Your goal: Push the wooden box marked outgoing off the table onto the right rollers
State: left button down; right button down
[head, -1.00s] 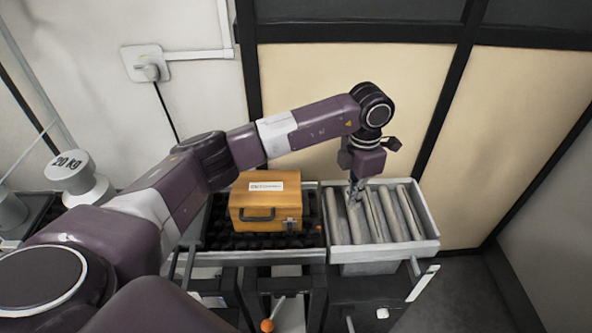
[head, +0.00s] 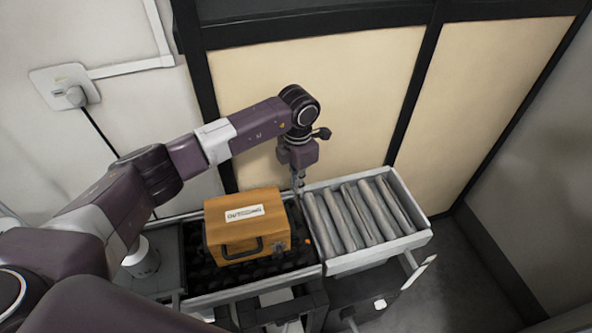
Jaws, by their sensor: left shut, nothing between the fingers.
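The wooden box (head: 236,226) marked "OUTGOING" sits upright on the black studded table top (head: 284,264), its dark handle facing me. The right rollers (head: 366,217), several grey cylinders in a pale frame, adjoin the table's right side. My left gripper (head: 299,190) points down by the back right corner of the box, near the seam between table and rollers. Its fingers are shut and empty. Whether it touches the box I cannot tell. My right gripper is not in view.
A pale rim (head: 250,289) runs along the table's front. A white weight (head: 141,258) stands at the left, partly hidden by my arm. The wall (head: 316,110) is close behind. The rollers are bare.

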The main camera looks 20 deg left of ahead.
pick_arm(q)
notch_tip(320, 180, down, 2)
jog(key=shift+f, duration=0.1)
jog(key=shift+s+a+f+p, duration=0.1)
jog(key=shift+s+a+p, duration=0.8)
jog(key=shift+s+p, duration=0.25)
jog(key=shift+s+a, duration=0.35)
jog(key=shift+s, duration=0.05)
jog(key=shift+f, duration=0.15)
